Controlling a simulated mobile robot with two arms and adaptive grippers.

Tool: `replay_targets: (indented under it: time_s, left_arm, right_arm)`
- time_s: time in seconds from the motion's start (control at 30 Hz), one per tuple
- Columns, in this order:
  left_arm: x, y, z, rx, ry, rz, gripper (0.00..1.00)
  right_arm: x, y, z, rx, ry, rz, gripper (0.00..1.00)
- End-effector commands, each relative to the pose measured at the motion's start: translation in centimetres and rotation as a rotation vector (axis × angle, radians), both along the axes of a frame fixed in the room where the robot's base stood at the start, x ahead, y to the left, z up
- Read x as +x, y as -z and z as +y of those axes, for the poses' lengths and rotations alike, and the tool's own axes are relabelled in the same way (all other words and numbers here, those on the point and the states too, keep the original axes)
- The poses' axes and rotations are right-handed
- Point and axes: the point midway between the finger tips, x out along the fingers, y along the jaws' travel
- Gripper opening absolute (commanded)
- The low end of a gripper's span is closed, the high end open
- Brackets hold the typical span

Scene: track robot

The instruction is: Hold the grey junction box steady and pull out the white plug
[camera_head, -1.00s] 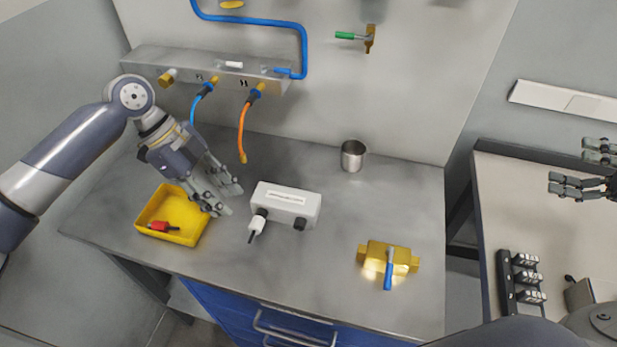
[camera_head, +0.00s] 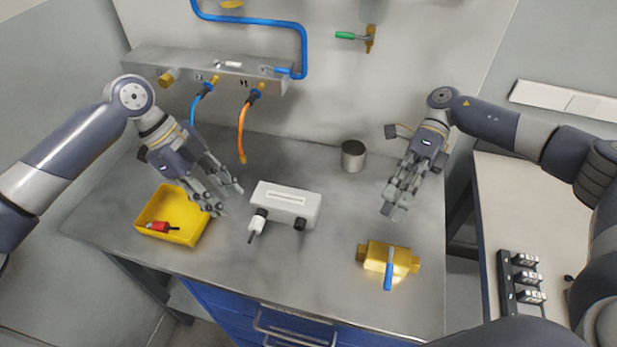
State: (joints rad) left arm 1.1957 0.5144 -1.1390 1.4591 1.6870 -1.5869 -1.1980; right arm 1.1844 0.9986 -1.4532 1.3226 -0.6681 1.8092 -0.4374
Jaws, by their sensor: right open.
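The light grey junction box (camera_head: 287,200) sits on the grey workbench, left of its middle. The white plug (camera_head: 258,221) is in the left of the box's front face, its dark tip pointing down toward the front. A black plug or knob (camera_head: 300,224) sits to its right on the same face. My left gripper (camera_head: 228,200) is just left of the box, fingers apart, empty and not visibly touching the box. My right gripper (camera_head: 398,205) is open and empty over the bench, well right of the box.
A yellow tray (camera_head: 148,212) holding a red-and-black part (camera_head: 160,227) is left of the box. A metal cup (camera_head: 353,156) stands behind, and a brass valve with a blue handle (camera_head: 376,258) is front right. Hoses hang at the back left. The bench between box and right gripper is clear.

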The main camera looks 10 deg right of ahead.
Motion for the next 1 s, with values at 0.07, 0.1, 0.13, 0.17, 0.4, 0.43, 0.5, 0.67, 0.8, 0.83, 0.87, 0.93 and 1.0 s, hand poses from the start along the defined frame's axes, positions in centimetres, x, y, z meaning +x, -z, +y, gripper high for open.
replay_targets:
  time_s: [0.07,0.1,0.13,0.17,0.4,0.43,0.5,0.67,0.8,0.83,0.87,0.93,1.0]
  left_arm:
    - [0.0,0.0,0.0,0.0,0.0,0.0,0.33]
    - [0.0,0.0,0.0,0.0,0.0,0.0,0.33]
    - [0.0,0.0,0.0,0.0,0.0,0.0,0.33]
    - [0.0,0.0,0.0,0.0,0.0,0.0,0.33]
    - [0.0,0.0,0.0,0.0,0.0,0.0,0.33]
    - [0.0,0.0,0.0,0.0,0.0,0.0,0.33]
    - [0.0,0.0,0.0,0.0,0.0,0.0,0.33]
    - [0.0,0.0,0.0,0.0,0.0,0.0,0.33]
    - [0.0,0.0,0.0,0.0,0.0,0.0,0.33]
    - [0.0,0.0,0.0,0.0,0.0,0.0,0.33]
    - [0.0,0.0,0.0,0.0,0.0,0.0,0.33]
    - [0.0,0.0,0.0,0.0,0.0,0.0,0.33]
    - [0.0,0.0,0.0,0.0,0.0,0.0,0.33]
  right_arm:
    - [0.0,0.8,1.9,-0.103,-0.097,-0.053,0.94]
    - [0.2,1.2,2.7,-0.159,-0.136,-0.083,0.94]
    - [0.3,1.5,3.2,-0.202,-0.163,-0.111,0.94]
    - [0.6,1.8,3.8,-0.243,-0.187,-0.14,0.94]
    - [4.0,2.6,8.1,-0.539,-0.309,-0.453,0.94]
    - [4.6,2.4,8.7,-0.568,-0.314,-0.498,0.94]
    - [5.9,2.0,10.0,-0.626,-0.315,-0.598,0.94]
    - [8.3,0.7,12.5,-0.709,-0.292,-0.781,0.94]
    - [9.4,-0.1,13.7,-0.738,-0.272,-0.865,0.94]
    - [9.5,-0.2,13.8,-0.741,-0.27,-0.875,0.94]
    - [9.6,-0.1,13.9,-0.744,-0.269,-0.881,0.94]
    - [9.7,0.2,14.0,-0.746,-0.266,-0.888,0.94]
    - [9.7,1.0,14.0,-0.746,-0.266,-0.888,0.94]
